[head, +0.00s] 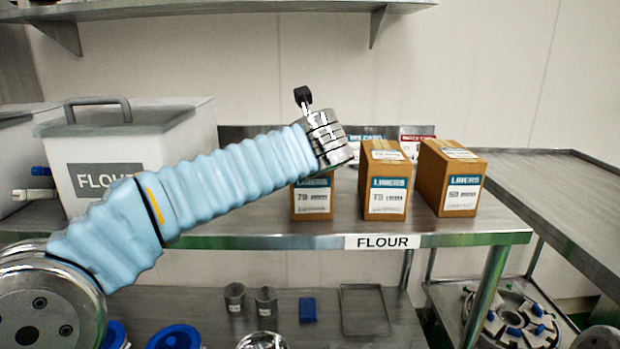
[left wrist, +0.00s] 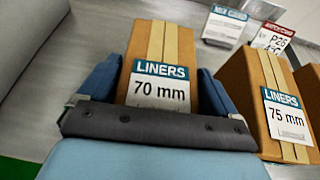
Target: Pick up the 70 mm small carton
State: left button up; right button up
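The 70 mm small carton (head: 312,204) is a brown box with a white and teal LINERS label. It stands on the steel shelf, its top hidden behind my left wrist in the head view. In the left wrist view the 70 mm carton (left wrist: 157,86) sits between the two blue fingers of my left gripper (left wrist: 160,70), one finger on each side. The fingers are apart, with a narrow gap showing on the right; contact on the left is unclear. In the head view my left wrist hides the fingers. My right gripper is not in view.
A 75 carton (head: 386,182) stands just right of it, also close in the left wrist view (left wrist: 280,105). A 50-labelled carton (head: 451,180) stands farther right. Small signs (head: 416,146) stand behind. A flour bin (head: 130,150) is at left. The shelf's right end (head: 505,215) is bare.

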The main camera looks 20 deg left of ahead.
pick_arm(q)
jog(key=c, duration=0.8)
jog(key=shift+o, duration=0.2)
jog(key=shift+r, duration=0.1)
